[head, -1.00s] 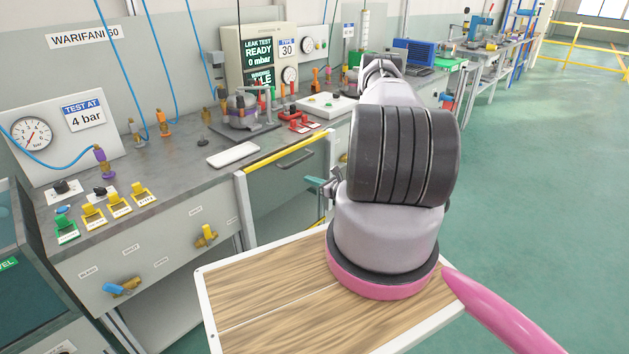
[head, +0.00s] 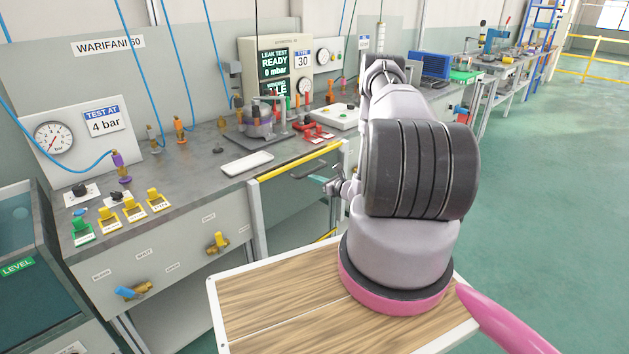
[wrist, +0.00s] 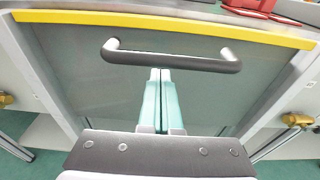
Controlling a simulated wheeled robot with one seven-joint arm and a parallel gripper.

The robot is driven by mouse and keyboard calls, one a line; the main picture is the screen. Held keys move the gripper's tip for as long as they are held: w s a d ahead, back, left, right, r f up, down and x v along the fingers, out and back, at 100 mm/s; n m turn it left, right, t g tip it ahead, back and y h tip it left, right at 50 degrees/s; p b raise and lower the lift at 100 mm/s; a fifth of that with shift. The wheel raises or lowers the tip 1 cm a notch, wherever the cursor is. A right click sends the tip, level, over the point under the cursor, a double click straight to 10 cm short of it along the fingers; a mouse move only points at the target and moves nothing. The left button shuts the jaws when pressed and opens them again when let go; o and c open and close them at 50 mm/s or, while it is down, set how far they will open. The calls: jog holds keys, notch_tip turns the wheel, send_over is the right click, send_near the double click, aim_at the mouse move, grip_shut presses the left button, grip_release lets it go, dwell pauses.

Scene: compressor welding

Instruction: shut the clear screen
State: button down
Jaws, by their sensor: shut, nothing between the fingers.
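The clear screen (head: 283,200) is a see-through panel with a yellow top edge, at the front of the bench in the head view. It fills much of the wrist view (wrist: 75,75). A dark bar handle (wrist: 170,57) runs across its upper part. My gripper (wrist: 160,72) is shut and empty, its teal fingers pointing at the panel. Its fingertips show right at the lower edge of the handle bar; I cannot tell whether they touch it. In the head view my gripper (head: 320,179) is small and in front of the screen, partly beside my arm.
The bench (head: 195,180) holds a grey fixture (head: 258,122), a white tablet (head: 247,163) and red clamps (head: 318,132). Brass valves (wrist: 297,119) stick out from the bench front on both sides of the screen. Open green floor lies to the right.

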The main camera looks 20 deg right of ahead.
notch_tip(320, 180, up, 26)
dwell(0.3)
jog(key=shift+f, duration=0.1)
